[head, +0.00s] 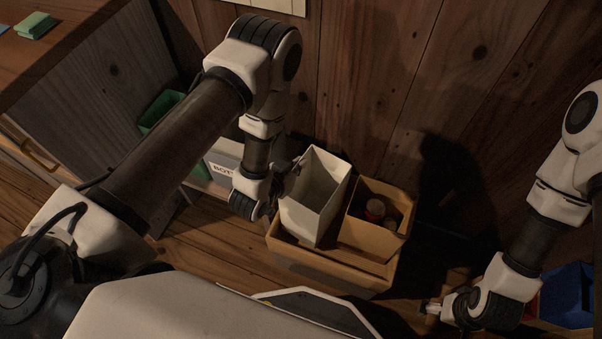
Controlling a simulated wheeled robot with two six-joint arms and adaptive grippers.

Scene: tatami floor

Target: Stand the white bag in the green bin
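The white bag (315,198) stands open-topped and slightly tilted in the left part of a tan box. My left gripper (291,177) is at the bag's upper left edge, with its fingers close to or touching the rim. I cannot tell whether they are closed on it. The green bin (160,108) is at the left by the cabinet, mostly hidden behind my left arm. Part of its inside shows dark. My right gripper (433,308) is low at the right, away from the bag, and its finger opening is too small to judge.
The tan box (330,277) also holds a smaller brown box (374,238) with round can-like items. A pale labelled bin (222,168) is partly behind my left arm. Blue (568,296) and red containers are at the right. A plank wall stands behind.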

